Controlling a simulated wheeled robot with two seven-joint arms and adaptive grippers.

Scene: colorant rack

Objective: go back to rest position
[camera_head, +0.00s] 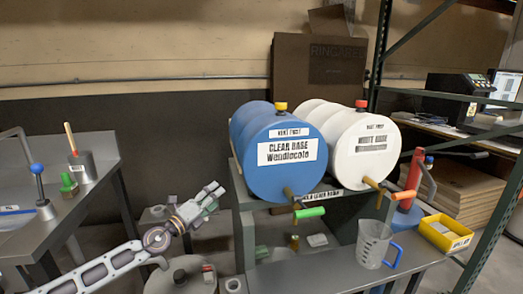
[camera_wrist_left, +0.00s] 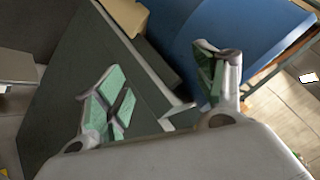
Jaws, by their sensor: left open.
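My left arm comes in from the lower left in the head view. My left gripper (camera_head: 213,198) is held in the air to the left of the blue drum (camera_head: 283,183) and its stand, apart from both. In the left wrist view the two green-padded fingers of the left gripper (camera_wrist_left: 162,88) are spread wide, with nothing between them. The blue drum (camera_wrist_left: 235,38) shows behind them there. My right gripper is not in view.
A white drum (camera_head: 363,150) lies beside the blue one. Below, a shelf (camera_head: 330,268) bears a clear measuring jug (camera_head: 372,245) and a yellow bin (camera_head: 445,232). A metal table (camera_head: 65,210) with small tools stands at left. A green rack post (camera_head: 497,205) stands at right.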

